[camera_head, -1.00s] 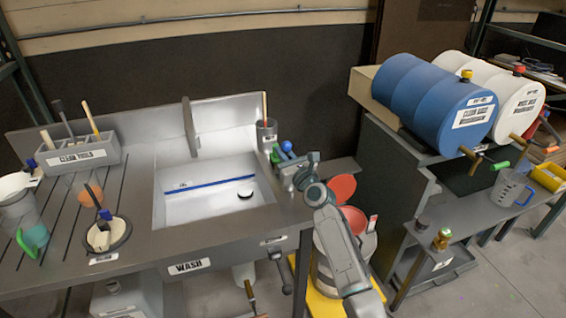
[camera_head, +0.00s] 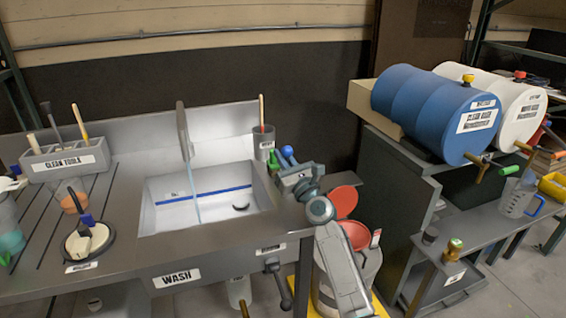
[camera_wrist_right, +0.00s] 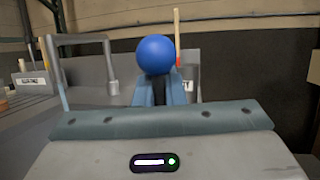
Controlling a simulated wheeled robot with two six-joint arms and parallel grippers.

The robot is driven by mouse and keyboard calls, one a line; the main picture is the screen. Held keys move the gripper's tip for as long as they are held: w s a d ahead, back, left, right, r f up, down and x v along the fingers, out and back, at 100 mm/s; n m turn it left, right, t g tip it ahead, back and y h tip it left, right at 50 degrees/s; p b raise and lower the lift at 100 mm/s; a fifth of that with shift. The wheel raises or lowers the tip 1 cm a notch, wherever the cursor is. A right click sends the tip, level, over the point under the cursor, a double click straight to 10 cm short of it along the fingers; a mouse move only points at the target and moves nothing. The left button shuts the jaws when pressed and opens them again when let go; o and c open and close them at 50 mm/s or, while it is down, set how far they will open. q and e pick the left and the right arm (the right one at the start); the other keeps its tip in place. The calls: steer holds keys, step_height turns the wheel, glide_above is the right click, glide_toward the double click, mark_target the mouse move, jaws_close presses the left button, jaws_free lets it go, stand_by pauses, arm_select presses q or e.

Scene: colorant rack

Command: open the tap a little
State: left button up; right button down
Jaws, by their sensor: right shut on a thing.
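The tap (camera_head: 182,130) is a grey gooseneck pipe standing over the sink; it also shows at the left of the right wrist view (camera_wrist_right: 84,38). A thin pale-blue stream of water (camera_head: 194,198) runs from it down into the sink basin (camera_head: 165,217). Its blue ball handle (camera_head: 288,151) is at the sink's right side. My right gripper (camera_head: 290,164) is shut on this handle. In the right wrist view the blue ball (camera_wrist_right: 155,54) sits above the two fingers (camera_wrist_right: 164,92), which hide the part below. My left gripper is not in view.
A grey cup (camera_head: 264,146) with a wooden-handled tool stands behind my gripper, with a green handle (camera_head: 273,160) beside it. Red lids and a bin (camera_head: 345,275) are right of the sink. A blue drum (camera_head: 425,105) lies on the right-hand stand.

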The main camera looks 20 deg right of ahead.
stand_by(0.3)
steer(key=c, duration=1.5)
jaws_free()
